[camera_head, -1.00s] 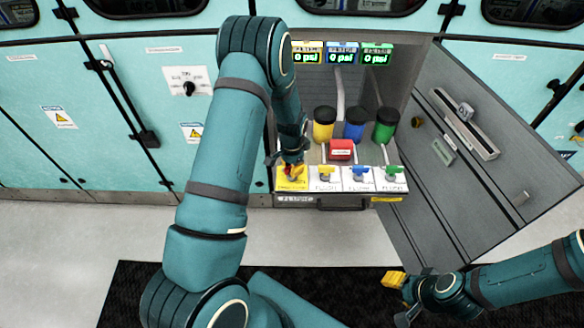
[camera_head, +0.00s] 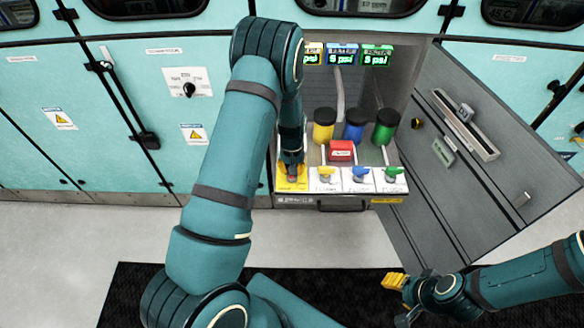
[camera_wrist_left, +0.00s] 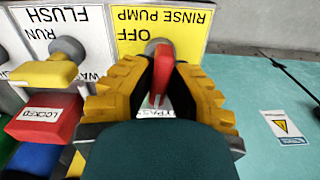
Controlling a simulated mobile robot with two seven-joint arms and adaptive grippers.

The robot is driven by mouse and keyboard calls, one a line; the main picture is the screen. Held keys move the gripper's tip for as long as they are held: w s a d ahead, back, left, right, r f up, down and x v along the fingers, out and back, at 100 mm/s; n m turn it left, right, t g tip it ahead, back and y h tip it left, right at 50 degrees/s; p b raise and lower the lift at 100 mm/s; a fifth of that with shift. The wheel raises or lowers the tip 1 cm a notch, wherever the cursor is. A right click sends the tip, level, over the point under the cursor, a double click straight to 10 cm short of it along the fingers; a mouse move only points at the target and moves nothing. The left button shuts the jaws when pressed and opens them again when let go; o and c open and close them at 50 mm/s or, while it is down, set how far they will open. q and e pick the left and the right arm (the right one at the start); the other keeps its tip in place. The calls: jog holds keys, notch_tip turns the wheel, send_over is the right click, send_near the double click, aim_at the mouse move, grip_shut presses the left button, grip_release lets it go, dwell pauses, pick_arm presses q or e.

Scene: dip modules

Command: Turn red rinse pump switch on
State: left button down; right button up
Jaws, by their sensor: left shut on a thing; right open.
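The red rinse pump switch (camera_wrist_left: 162,78) stands on a yellow "RINSE PUMP" plate (camera_wrist_left: 182,20), with the word OFF beside it in the left wrist view. My left gripper (camera_wrist_left: 158,88) has its yellow fingers on both sides of the red handle and is shut on it. In the head view the yellow plate (camera_head: 284,184) is at the left end of the switch row, under my left gripper (camera_head: 291,172), which partly hides the switch. My right gripper (camera_head: 396,283) is open and empty, low at the right, away from the panel.
Yellow (camera_head: 326,174), blue (camera_head: 360,174) and green (camera_head: 395,173) valve handles sit to the right. A red "LOCKED" box (camera_head: 341,151) and black-capped yellow, blue and green bottles stand behind. An open grey door (camera_head: 465,185) bounds the right side.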

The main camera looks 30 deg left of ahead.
pick_arm(q)
jog(key=shift+s+n, duration=0.1)
jog(key=shift+n, duration=0.5)
jog(key=c, duration=0.9)
grip_release()
jog(key=shift+c, duration=0.2)
notch_tip(320, 180, up, 12)
jog(key=shift+f, duration=0.1)
